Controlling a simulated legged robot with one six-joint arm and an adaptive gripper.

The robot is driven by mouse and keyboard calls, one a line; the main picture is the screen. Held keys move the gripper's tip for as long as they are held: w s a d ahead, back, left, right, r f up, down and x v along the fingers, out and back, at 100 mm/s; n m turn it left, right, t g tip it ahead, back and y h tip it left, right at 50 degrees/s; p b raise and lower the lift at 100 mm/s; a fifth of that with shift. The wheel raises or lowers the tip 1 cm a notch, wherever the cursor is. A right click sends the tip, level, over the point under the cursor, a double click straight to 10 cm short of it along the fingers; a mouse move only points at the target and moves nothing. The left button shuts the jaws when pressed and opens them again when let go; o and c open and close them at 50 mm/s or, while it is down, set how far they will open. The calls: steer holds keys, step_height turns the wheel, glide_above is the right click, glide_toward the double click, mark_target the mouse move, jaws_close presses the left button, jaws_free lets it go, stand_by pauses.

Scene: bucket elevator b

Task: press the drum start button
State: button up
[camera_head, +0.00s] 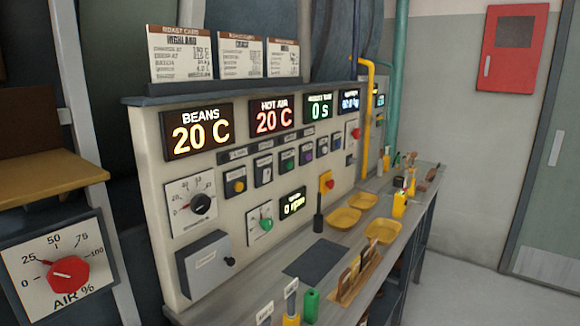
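A control panel (145,165) fills the middle of the view, angled away to the right. A red button on a yellow plate (328,183) sits lower, near a small rpm display (292,204) that reads 0. My gripper is not in view.
A grey counter (235,293) below the panel holds yellow trays (343,218), a dark mat (314,260) and bottles. A grey box (205,262) juts from the panel's lower left. A red AIR % dial (68,272) is at far left. Clear floor (480,290) lies right.

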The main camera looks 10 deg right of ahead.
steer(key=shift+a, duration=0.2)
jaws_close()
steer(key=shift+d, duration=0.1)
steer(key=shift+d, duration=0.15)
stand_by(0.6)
